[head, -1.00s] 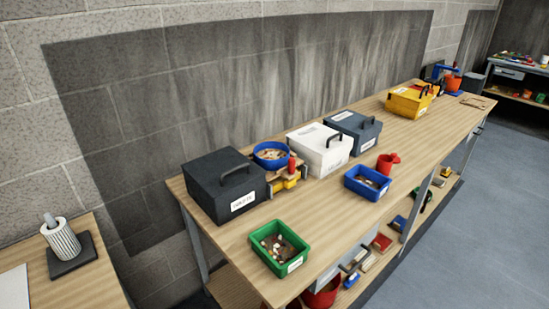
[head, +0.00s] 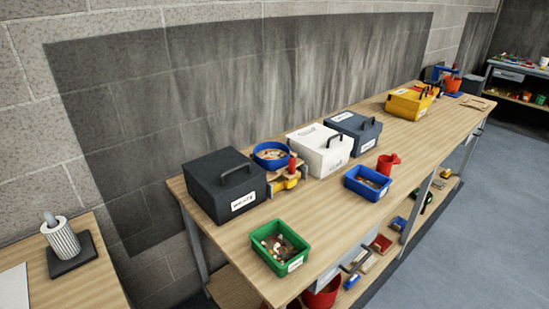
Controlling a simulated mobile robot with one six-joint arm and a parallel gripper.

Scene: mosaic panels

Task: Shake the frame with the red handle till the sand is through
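A blue round bowl or sieve (head: 271,154) with pale, pebbly material in it stands on the long wooden bench, between a dark lidded box and a white one. Beside it, a red upright cylinder (head: 292,164) that looks like a handle stands at a small wooden frame (head: 285,177). A yellow part shows under the frame. How the bowl and frame are joined is too small to tell. No sand is seen falling. My gripper is not in view.
Lidded boxes stand along the bench: dark (head: 222,186), white (head: 319,150), grey (head: 353,132) and yellow (head: 409,103). A green tray (head: 280,248), a blue tray (head: 368,183) and a red cup (head: 387,164) stand nearer the front. The grey floor (head: 460,230) at right is clear.

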